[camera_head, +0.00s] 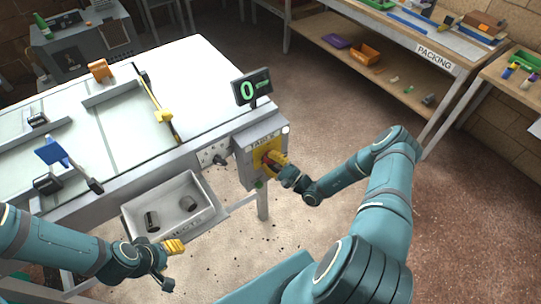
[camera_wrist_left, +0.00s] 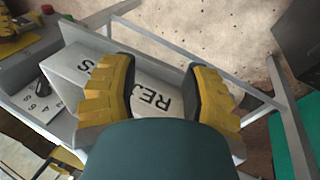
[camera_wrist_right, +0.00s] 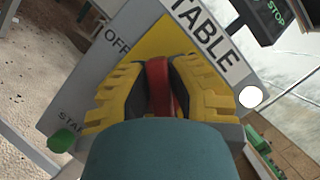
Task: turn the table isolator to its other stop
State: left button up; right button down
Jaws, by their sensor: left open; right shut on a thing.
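The table isolator is a red handle (camera_wrist_right: 160,86) on a yellow plate (camera_wrist_right: 165,40) on a grey box (camera_head: 246,150) at the table's front right corner. The box is lettered TABLE, and OFF shows on the yellow plate's left side in the right wrist view. My right gripper (camera_wrist_right: 162,88) is shut on the red handle, with a yellow finger on each side. It also shows at the box in the head view (camera_head: 276,162). My left gripper (camera_head: 172,262) is open and empty in front of the reject tray; its spread fingers show in the left wrist view (camera_wrist_left: 160,88).
The reject tray (camera_head: 128,222) holds two dark cylindrical pieces. A green button (camera_wrist_right: 62,140) and a white button (camera_wrist_right: 251,97) are close to my right fingers. The floor to the right is clear.

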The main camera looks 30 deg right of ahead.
jog(key=n+g+p, duration=0.1)
jog(key=n, duration=0.1)
jog(key=n+p, duration=0.1)
jog(key=n, duration=0.1)
jog(key=shift+a+f+g, duration=0.1)
jog(key=shift+f+g, duration=0.2)
jog(key=shift+g, duration=0.1)
jog(key=shift+f+n+g+p, duration=0.2)
jog(key=shift+n+g+p, duration=0.1)
jog(key=shift+n+p, duration=0.45)
jog(key=shift+f+n+g+p, duration=0.25)
jog(key=shift+n+p, duration=0.25)
jog(key=shift+n, duration=0.45)
jog(key=c, duration=0.9)
grip_release()
jog(key=v, duration=1.2)
